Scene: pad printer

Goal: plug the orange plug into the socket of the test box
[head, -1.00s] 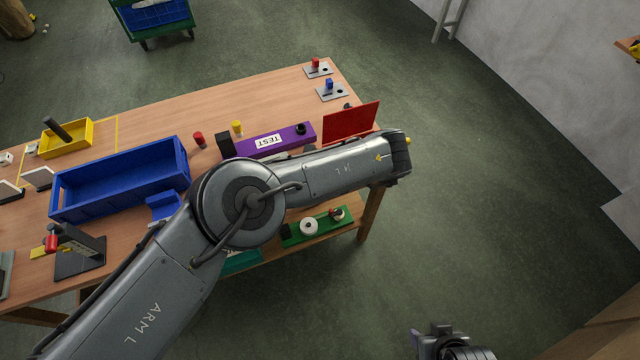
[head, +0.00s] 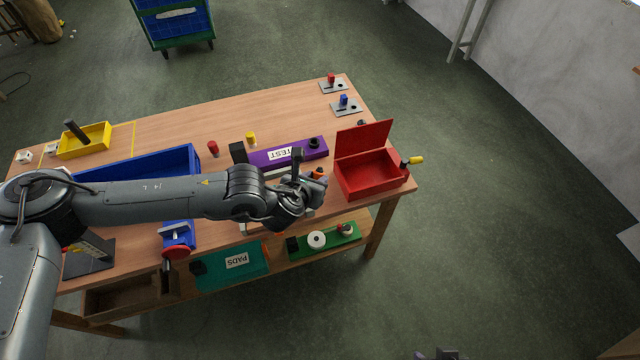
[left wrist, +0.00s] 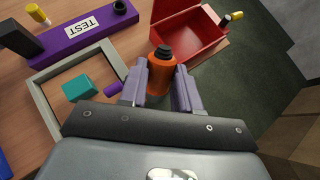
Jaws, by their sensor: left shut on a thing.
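The purple test box (head: 262,158), labelled TEST, lies on the wooden table. Its black round socket (head: 314,143) is at its right end; the socket (left wrist: 120,7) also shows at the top of the left wrist view. My left gripper (left wrist: 160,84) is shut on the orange plug (left wrist: 161,73), which has a black top and points away from the gripper. The plug shows small in the head view (head: 319,172), in front of the test box's right end and apart from it. Only a sliver of my right arm's end (head: 440,354) shows at the bottom edge.
An open red box (head: 368,182) with a raised lid stands right of the plug, near the table's right edge. A grey frame (left wrist: 48,110) with a teal block (left wrist: 78,88) lies left of it. A yellow peg (head: 251,138) and red peg (head: 213,148) stand behind.

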